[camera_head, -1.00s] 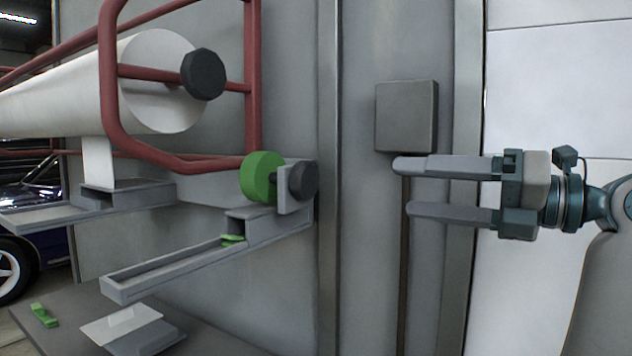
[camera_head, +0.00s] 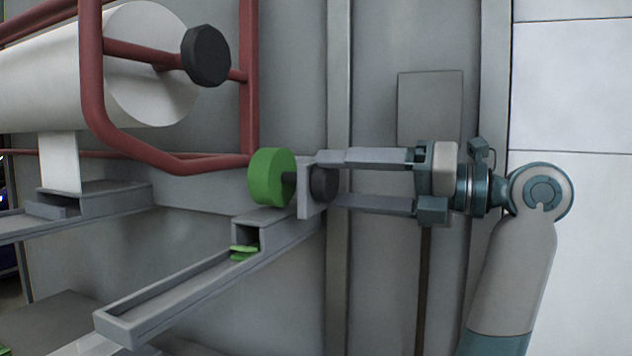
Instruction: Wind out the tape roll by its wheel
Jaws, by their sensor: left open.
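The green tape roll (camera_head: 267,177) sits on a short dark shaft at a grey upright plate (camera_head: 306,188). The dark wheel (camera_head: 322,184) is on the right side of that plate, opposite the roll. A short green tape end (camera_head: 243,252) shows at the mouth of the grey channel below. My left gripper (camera_head: 330,181) is open, with one finger above the wheel and the other low at its right. The upper fingertip overlaps the wheel's top edge in view; I cannot tell whether it touches. My right gripper is not in view.
A large white roll (camera_head: 150,70) with a dark knob (camera_head: 206,55) hangs in a red tube frame (camera_head: 92,80) at upper left. A grey trough (camera_head: 160,290) runs down-left from the roll. A grey box (camera_head: 430,105) is on the wall behind my gripper.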

